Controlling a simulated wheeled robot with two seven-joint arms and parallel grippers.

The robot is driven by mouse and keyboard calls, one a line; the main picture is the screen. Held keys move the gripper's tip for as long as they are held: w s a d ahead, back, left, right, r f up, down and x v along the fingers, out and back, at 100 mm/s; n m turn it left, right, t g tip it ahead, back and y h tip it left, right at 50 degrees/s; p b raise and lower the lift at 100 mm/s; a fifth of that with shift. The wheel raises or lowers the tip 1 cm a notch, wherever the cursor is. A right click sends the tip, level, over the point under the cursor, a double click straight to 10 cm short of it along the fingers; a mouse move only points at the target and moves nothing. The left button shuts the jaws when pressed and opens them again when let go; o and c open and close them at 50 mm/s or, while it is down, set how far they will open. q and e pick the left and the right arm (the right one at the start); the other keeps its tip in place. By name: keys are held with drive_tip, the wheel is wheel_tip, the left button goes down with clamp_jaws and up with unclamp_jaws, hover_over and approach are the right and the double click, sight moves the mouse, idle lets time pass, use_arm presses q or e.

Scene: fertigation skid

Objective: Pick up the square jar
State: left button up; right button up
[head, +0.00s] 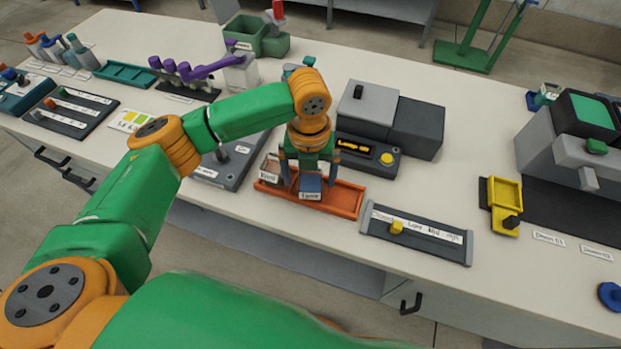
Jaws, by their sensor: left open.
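My left gripper (308,175) points down over the tray. Its fingers are open, one on each side of the blue-topped jar; I cannot tell whether they touch it. A second small container with a white label (269,176) stands at the tray's left end, close to the left finger. My right gripper is not in view.
A grey device with a yellow knob (386,159) stands just behind the tray. A dark slider panel (416,235) lies to its right, and a grey panel (228,165) to its left. The tray's right part is empty. Purple-handled items (188,72) stand farther back left.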

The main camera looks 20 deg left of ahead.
use_arm(q)
drive_tip(key=shift+w+f, duration=0.15)
drive_tip(key=shift+f, duration=0.5)
drive_tip(key=shift+w+f, duration=0.2)
drive_tip(key=shift+w, duration=0.1)
drive_tip(key=shift+s+r, duration=0.1)
drive_tip(key=shift+s, duration=0.1)
drive_tip(key=c, duration=1.5)
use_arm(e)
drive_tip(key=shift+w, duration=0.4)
use_arm(q)
drive_tip(key=shift+r, duration=0.1)
